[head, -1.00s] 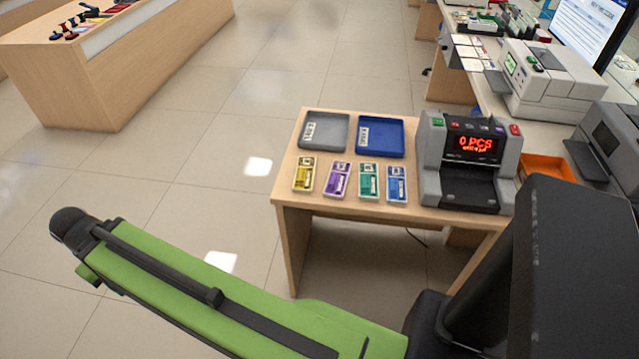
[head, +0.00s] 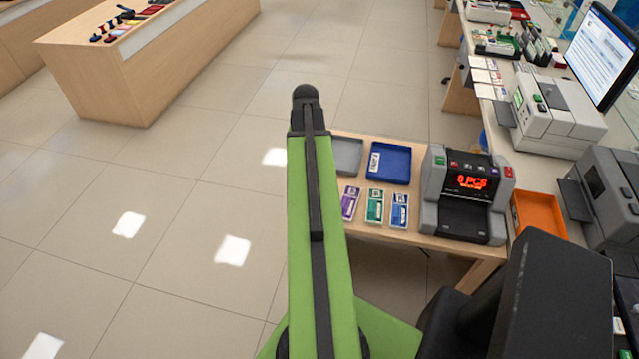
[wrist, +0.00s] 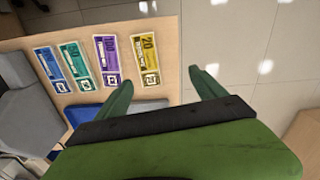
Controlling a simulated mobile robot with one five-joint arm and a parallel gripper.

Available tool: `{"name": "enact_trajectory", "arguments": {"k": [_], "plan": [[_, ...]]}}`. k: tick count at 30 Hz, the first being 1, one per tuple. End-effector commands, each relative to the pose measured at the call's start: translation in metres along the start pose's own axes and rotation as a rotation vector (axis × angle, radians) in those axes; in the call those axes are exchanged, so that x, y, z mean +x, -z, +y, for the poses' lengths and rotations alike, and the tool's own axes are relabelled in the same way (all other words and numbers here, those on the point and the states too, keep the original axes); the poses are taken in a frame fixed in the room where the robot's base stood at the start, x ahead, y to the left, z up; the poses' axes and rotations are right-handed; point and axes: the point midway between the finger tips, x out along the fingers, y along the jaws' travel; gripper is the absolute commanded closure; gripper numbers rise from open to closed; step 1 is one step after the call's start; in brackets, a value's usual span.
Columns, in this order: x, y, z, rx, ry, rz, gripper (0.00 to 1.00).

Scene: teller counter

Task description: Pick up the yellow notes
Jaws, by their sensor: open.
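The yellow notes (wrist: 149,56) lie flat at the end of a row of note bundles on the small wooden table, near its edge, in the wrist view. In the head view they are hidden behind my green arm. My gripper (wrist: 165,88) is open and empty in the wrist view. Its two green fingers are spread apart, below the yellow notes in the picture, and do not appear to touch them.
Purple (head: 350,203), green (head: 374,206) and blue notes (head: 399,210) lie beside them. Behind are a grey tray (head: 348,156) and a blue tray (head: 390,162). A counting machine (head: 466,194) stands at right. Open floor lies left.

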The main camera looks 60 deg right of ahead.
Motion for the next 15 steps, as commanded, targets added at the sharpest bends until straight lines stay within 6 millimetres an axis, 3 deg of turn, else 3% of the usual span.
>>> {"name": "enact_trajectory", "arguments": {"k": [1, 4, 10, 15], "plan": [[-0.011, 0.006, 0.019, 0.038, 0.0, 0.0, 0.2], [-0.013, 0.01, 0.036, 0.074, 0.0, 0.0, 0.2], [-0.005, 0.01, 0.038, 0.078, 0.0, 0.0, 0.2], [0.023, 0.009, 0.038, 0.077, 0.0, 0.0, 0.2]]}}
